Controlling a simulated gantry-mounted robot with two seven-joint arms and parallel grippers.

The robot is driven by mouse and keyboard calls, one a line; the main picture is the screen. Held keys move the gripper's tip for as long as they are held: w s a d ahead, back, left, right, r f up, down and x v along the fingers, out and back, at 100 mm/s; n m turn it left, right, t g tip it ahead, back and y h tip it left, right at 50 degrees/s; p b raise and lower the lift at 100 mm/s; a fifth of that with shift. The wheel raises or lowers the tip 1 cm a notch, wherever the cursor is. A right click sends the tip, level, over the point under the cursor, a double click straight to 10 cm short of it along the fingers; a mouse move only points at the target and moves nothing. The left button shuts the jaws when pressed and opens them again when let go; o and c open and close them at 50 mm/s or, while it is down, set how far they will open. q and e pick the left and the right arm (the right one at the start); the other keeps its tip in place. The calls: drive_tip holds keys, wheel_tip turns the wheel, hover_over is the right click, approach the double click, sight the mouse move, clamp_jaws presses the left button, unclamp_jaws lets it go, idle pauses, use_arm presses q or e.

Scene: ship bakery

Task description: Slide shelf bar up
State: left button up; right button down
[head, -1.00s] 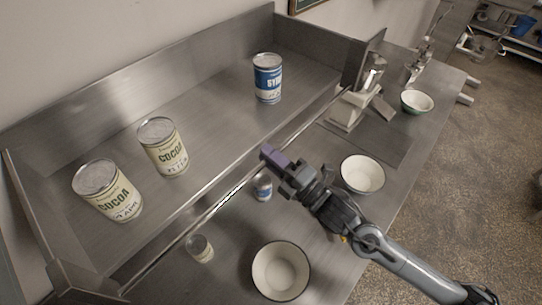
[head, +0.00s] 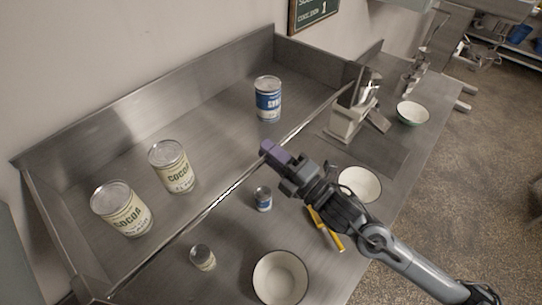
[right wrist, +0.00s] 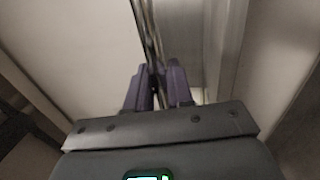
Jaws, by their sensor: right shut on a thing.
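The shelf bar (head: 222,198) is a thin metal rod running along the front of the steel shelf (head: 215,130), from the lower left to the upper right in the head view. My right gripper (head: 268,149) has purple fingertips and is shut on the bar near its middle. In the right wrist view, the bar (right wrist: 146,30) runs up from between the purple fingers (right wrist: 158,85); the grip itself is partly hidden. My left gripper is not in view.
On the shelf stand two cocoa cans (head: 122,208) (head: 172,166) and a blue syrup can (head: 268,99). On the counter below are small cans (head: 263,199) (head: 202,257), bowls (head: 280,278) (head: 360,183) (head: 412,113), a yellow-handled tool (head: 327,231) and a metal device (head: 348,118).

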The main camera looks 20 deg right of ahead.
drive_tip(key=shift+r, duration=0.1)
drive_tip(key=c, duration=1.2)
unclamp_jaws()
drive_tip(key=shift+c, duration=0.2)
drive_tip(key=shift+o, duration=0.4)
drive_tip(key=b+v, duration=0.4)
drive_tip(key=v, duration=0.6)
drive_tip(key=shift+s, duration=0.4)
drive_tip(key=shift+d, duration=0.1)
